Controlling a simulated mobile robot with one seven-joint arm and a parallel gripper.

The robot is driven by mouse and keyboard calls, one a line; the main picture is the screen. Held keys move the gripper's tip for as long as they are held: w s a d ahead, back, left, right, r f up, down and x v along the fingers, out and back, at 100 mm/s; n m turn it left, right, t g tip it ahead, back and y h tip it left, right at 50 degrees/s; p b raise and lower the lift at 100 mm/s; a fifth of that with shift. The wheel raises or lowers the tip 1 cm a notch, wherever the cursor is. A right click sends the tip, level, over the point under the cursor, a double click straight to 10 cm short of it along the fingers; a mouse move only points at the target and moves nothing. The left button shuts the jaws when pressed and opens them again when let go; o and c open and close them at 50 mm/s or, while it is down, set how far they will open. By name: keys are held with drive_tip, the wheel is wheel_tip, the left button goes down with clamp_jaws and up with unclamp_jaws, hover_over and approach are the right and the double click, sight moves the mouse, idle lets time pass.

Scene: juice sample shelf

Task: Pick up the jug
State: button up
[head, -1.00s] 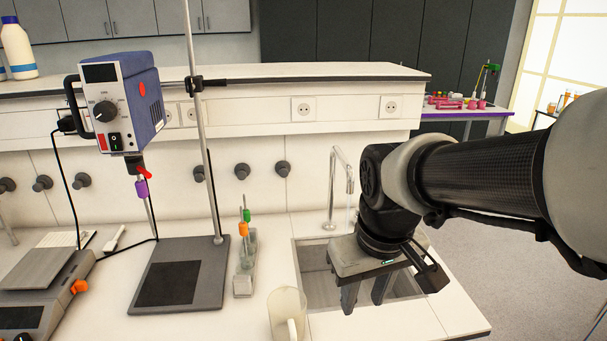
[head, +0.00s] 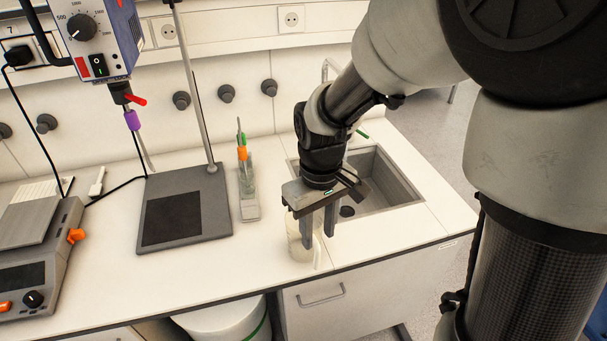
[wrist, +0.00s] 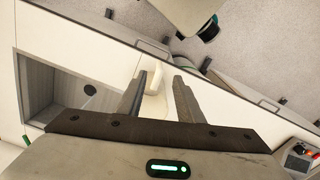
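The jug (head: 296,244) is a pale, see-through vessel standing on the white worktop, left of the sink and close to the front edge. My gripper (head: 319,241) is open and points down at the jug, covering part of it in the head view. In the wrist view the pale jug (wrist: 153,106) shows between the two spread fingers of my gripper (wrist: 161,76). I cannot tell whether either finger touches it.
The sink (head: 398,188) lies right of the jug. A rack with orange- and green-topped tubes (head: 247,187) and a grey stand base (head: 184,216) are to the left. The worktop between the stand base and the front edge is clear.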

sight(316, 265)
wheel_tip(316, 265, down, 7)
drive_tip(key=shift+f, duration=0.1)
drive_tip(key=shift+w+f, duration=0.15)
drive_tip(key=shift+f, duration=1.4)
drive_tip(key=shift+w+f, duration=0.15)
drive_tip(key=shift+f, duration=1.4)
clamp_jaws()
